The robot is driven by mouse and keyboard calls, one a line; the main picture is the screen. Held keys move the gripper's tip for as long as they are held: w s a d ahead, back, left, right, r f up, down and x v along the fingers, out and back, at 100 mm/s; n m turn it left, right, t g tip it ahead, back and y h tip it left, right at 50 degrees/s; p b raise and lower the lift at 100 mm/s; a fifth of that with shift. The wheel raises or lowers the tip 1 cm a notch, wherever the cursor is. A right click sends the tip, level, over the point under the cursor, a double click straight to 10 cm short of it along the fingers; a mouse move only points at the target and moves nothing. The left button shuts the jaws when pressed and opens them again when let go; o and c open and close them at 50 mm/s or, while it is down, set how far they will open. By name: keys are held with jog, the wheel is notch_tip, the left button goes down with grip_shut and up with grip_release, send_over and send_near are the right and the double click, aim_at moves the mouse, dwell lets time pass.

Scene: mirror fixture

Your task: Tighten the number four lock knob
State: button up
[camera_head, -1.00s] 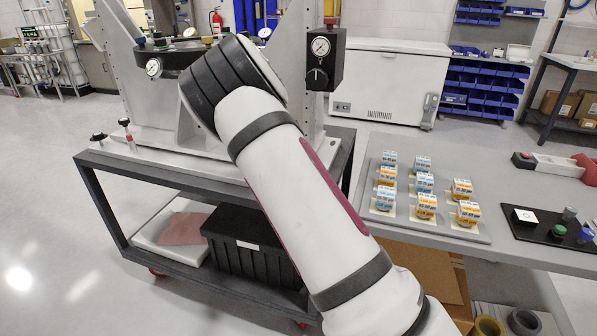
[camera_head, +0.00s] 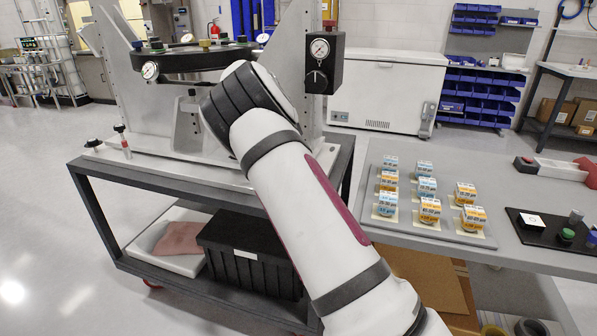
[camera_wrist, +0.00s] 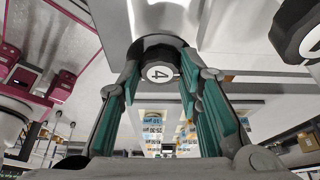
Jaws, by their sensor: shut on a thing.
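The number four lock knob (camera_wrist: 158,50) is a dark round knob with a white cap marked 4, in the upper middle of the wrist view. My gripper (camera_wrist: 160,76) has its teal-padded fingers on both sides of this knob and is shut on it. In the head view my arm hides the gripper and this knob. The mirror fixture (camera_head: 296,75), a grey upright frame with a dark ring (camera_head: 190,62), stands on the cart. A second dark knob with a white cap (camera_wrist: 300,30) is at the upper right of the wrist view; its mark is cut off.
The fixture's cart (camera_head: 110,168) has a black crate (camera_head: 250,262) on its lower shelf. A gauge box (camera_head: 322,62) is mounted at the fixture's right. A side table (camera_head: 405,150) to the right bears a tray of small labelled boxes (camera_head: 428,212). The floor at left is open.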

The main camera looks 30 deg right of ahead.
jog(key=shift+f, duration=0.1)
jog(key=o, duration=1.1)
jog(key=shift+o, duration=0.2)
jog(key=v, duration=1.2)
